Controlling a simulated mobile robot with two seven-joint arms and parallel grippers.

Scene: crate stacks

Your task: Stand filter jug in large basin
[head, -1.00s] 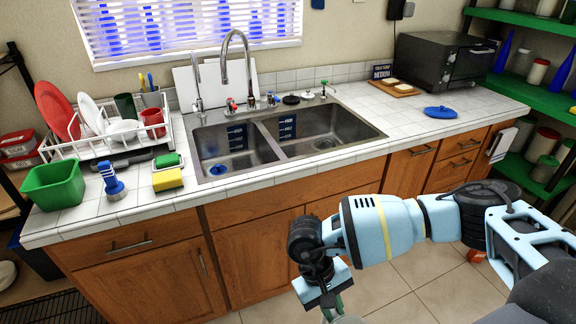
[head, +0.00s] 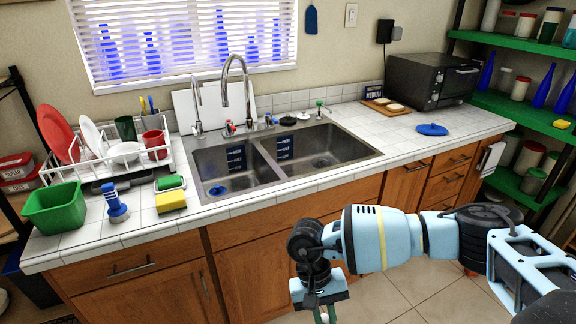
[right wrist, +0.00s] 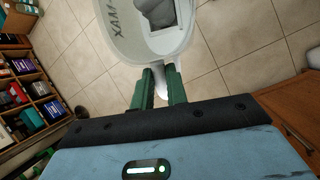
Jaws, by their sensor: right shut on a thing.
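My right gripper (head: 324,314) hangs low in front of the counter, at the bottom edge of the head view. In the right wrist view its green fingers (right wrist: 161,76) are shut on the handle of a whitish, translucent filter jug (right wrist: 118,36). The jug has "MAX" lettering and a grey part inside; its far end is cut off by the frame. Tiled floor lies beneath it. The jug does not show in the head view now. The large basin (head: 345,145) is the right-hand bowl of the steel sink, and its visible floor looks empty. My left gripper is out of view.
The smaller left bowl (head: 238,178) holds a blue item. The faucet (head: 247,90) rises behind the sink. A dish rack (head: 105,160), green tub (head: 55,208), brush and yellow sponge (head: 171,201) stand left. A blue lid (head: 432,129) lies right, on mostly clear counter.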

